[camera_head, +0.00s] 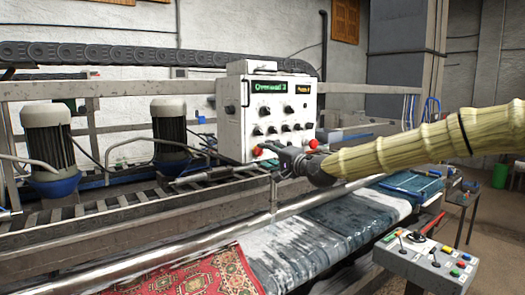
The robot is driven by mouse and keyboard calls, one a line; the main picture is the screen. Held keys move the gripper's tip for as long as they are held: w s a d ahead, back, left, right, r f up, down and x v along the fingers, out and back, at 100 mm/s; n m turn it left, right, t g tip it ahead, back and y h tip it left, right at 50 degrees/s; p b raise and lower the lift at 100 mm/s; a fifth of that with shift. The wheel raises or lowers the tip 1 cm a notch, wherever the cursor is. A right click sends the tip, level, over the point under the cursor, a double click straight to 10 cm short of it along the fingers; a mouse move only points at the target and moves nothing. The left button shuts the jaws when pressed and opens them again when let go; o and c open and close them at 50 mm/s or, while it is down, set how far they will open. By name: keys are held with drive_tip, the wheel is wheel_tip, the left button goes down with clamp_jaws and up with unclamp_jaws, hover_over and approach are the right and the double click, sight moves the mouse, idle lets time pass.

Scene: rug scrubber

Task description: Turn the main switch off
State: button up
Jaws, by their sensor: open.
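A white control box (268,118) stands on the machine frame in the middle of the view. Its front has a green-lit display (267,87), a smaller orange one, several dark knobs and a red button near each lower corner: the left one (257,151) and the right one (313,144). A dark handle-like part (245,92) is on its left side. I cannot tell which control is the main switch. My gripper (274,160) is open, at the box's lower front edge, close to the left red button. Contact cannot be judged. My arm, in a yellowish sleeve, comes from the right.
A second control panel (425,262) with levers and coloured buttons stands at lower right. A metal rail (150,252) runs below my gripper, over a patterned red rug (195,275) and wet dark rugs. Two motors (48,140) stand at left. A green bin (500,175) is far right.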

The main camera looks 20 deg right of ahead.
sight(262, 153)
drive_tip(key=shift+p+x, duration=0.5)
drive_tip(key=shift+x, duration=1.15)
drive_tip(key=shift+c, duration=0.3)
drive_tip(key=c, duration=1)
drive_tip(key=shift+a, duration=0.15)
